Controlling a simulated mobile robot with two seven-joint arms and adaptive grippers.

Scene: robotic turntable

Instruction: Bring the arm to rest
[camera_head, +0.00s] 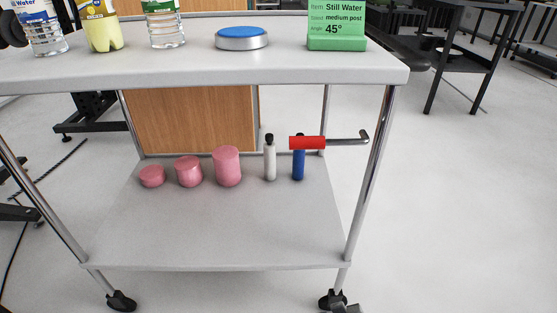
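My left gripper is not in view. A small grey part (346,308) at the bottom edge, beside the right front caster, may be the tip of my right gripper. Too little of it shows to tell whether it is open or shut. The white cart (200,72) stands in front of me. On its top are a blue round button (242,37) on a silver base, several bottles at the left and a green sign (337,25) reading "Still Water", "medium post" and "45°".
The lower shelf (220,235) holds three pink cylinders (227,166) of rising height, a white bottle (269,160) and a blue bottle (298,165). A red-gripped handle (308,142) sticks out at the right. The floor at the right is clear; a dark table (475,55) stands farther back.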

